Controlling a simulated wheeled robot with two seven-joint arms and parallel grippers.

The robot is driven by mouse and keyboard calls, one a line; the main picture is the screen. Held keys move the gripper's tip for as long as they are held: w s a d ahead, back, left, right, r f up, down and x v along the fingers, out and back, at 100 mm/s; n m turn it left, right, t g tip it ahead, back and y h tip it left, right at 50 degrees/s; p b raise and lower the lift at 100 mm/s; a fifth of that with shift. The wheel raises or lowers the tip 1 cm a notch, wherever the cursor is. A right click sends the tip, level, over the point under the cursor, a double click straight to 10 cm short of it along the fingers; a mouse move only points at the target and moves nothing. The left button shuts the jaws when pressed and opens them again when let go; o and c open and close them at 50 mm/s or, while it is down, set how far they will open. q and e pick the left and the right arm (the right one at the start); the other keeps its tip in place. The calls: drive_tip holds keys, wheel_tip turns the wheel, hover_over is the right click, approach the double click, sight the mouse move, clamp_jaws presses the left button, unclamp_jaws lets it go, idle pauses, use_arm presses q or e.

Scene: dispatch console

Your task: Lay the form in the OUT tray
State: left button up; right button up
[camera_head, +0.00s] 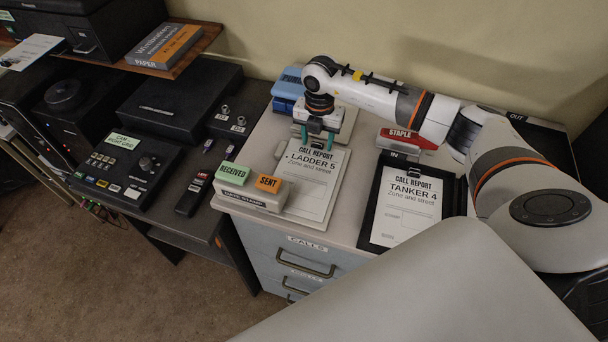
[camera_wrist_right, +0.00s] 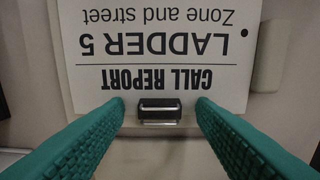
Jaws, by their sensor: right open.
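The LADDER 5 call report form (camera_head: 306,187) lies flat on a pale board on the cabinet top. Its heading end, with a dark clip (camera_wrist_right: 159,112), shows in the right wrist view. My right gripper (camera_head: 318,140) is over that end, its teal fingers apart on either side of the clip with nothing between them gripped. A second form, TANKER 4 (camera_head: 407,205), lies in the black IN tray (camera_head: 371,228). The black OUT tray (camera_head: 545,135) is at the back right, mostly hidden behind my right arm. My left gripper is out of view.
A red stapler (camera_head: 408,138) is behind the IN tray. A blue-topped punch (camera_head: 289,82) is behind my gripper.

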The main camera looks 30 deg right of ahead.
sight(346, 155)
drive_tip(key=shift+c, duration=0.3)
drive_tip(key=c, duration=0.9)
drive_tip(key=shift+c, duration=0.2)
drive_tip(key=shift+s+d+r, duration=0.1)
drive_tip(key=shift+s+d+p, duration=0.4)
drive_tip(key=shift+s+d, duration=0.4)
drive_tip(key=shift+s, duration=0.15)
drive_tip(key=shift+s+d+p, duration=0.4)
drive_tip(key=shift+s+d, duration=1.2)
drive_tip(key=shift+s, duration=0.3)
wheel_tip(346, 155, up, 8)
drive_tip(key=p, duration=0.5)
drive_tip(key=shift+f, duration=0.25)
